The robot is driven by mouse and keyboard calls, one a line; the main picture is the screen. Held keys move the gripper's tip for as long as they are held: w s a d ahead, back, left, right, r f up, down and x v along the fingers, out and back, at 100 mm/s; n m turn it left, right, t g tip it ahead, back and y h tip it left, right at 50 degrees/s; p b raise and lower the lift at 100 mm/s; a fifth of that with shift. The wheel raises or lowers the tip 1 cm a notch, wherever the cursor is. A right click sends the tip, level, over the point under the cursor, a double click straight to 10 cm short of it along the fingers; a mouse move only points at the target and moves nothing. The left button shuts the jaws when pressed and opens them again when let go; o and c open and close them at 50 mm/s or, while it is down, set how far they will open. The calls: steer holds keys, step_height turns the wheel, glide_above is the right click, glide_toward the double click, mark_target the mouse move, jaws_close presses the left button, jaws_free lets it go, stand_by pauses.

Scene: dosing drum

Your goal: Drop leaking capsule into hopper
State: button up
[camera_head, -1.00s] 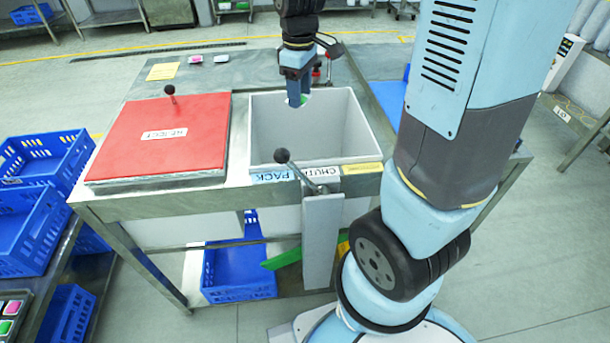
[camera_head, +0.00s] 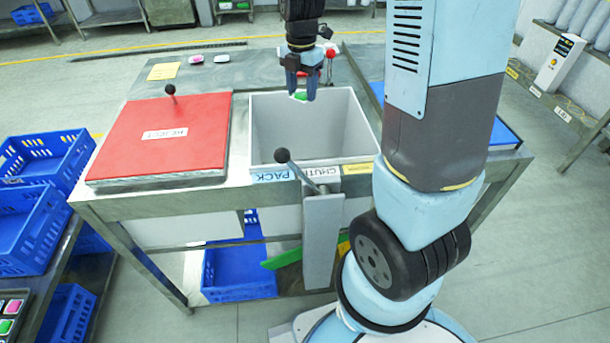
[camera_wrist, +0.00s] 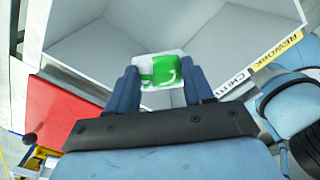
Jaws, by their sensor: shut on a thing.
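My gripper (camera_head: 301,88) is shut on a white and green capsule (camera_wrist: 160,72), which shows between the two fingers in the wrist view. In the head view only a little of its green shows below the fingers. No leak can be made out. Gripper and capsule are above the far side of an open, pale, square hopper (camera_head: 262,125), which also shows in the wrist view (camera_wrist: 100,45). Beside it on the left is a shut red lid (camera_head: 150,150) marked REJECT. A black-knobbed lever (camera_head: 300,172) at the hopper's front leans left, towards the PACK label (camera_head: 270,175).
A CHUTE label (camera_head: 318,171) and a yellow label (camera_head: 357,168) are on the hopper's front edge. A knob (camera_head: 169,90) rises from the red lid. Blue crates (camera_head: 28,225) stand at left, and a blue bin (camera_head: 240,290) is underneath. Small items (camera_head: 196,59) lie on the back counter.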

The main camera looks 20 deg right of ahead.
step_height(320, 180, down, 6)
stand_by(0.6)
steer(key=o, duration=1.1)
steer(key=shift+c, duration=0.2)
step_height(320, 180, up, 13)
steer(key=shift+r, duration=0.35)
